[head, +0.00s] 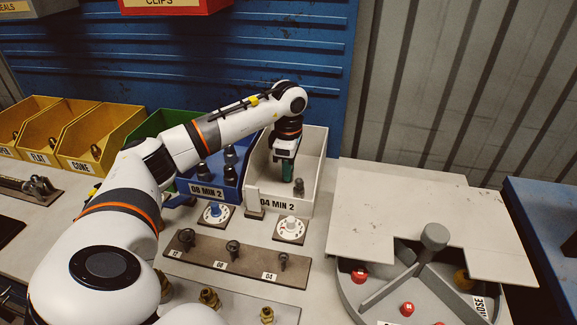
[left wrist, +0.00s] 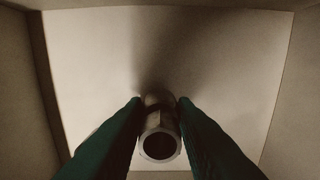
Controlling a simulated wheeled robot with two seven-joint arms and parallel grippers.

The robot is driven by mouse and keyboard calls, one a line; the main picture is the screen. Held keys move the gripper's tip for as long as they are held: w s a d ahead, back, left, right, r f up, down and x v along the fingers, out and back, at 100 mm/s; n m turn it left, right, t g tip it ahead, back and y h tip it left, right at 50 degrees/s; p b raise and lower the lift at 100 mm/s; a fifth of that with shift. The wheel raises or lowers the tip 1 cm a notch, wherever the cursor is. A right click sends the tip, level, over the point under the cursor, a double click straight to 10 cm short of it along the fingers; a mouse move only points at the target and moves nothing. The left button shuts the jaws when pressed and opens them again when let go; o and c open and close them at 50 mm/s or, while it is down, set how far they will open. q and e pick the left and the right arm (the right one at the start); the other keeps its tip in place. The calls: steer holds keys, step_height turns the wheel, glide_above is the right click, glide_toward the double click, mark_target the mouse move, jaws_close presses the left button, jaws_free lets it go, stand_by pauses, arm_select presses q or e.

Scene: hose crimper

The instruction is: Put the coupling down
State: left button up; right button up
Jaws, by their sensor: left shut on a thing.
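My left gripper (head: 289,171), with dark green fingers, points down inside the white bin (head: 263,199) labelled "04 MIN 2". In the left wrist view the gripper (left wrist: 160,125) is shut on a grey metal coupling (left wrist: 159,143), with its open round end facing the camera. The coupling (head: 299,187) shows as a small dark piece beside the fingertips in the head view. The bin floor (left wrist: 100,70) around it is bare. I cannot tell whether the coupling touches the floor. My right gripper is not in view.
A blue bin (head: 207,191) labelled "08 MIN 2" holds dark couplings just left. Yellow bins (head: 95,135) stand further left. A plate with several fittings (head: 236,258) lies in front. A grey round tray (head: 362,300) under a pale panel (head: 375,215) is at right.

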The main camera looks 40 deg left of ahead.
arm_select(q)
steer(key=o, duration=1)
steer(key=shift+f, duration=0.1)
step_height(320, 180, up, 12)
steer(key=shift+r, duration=0.2)
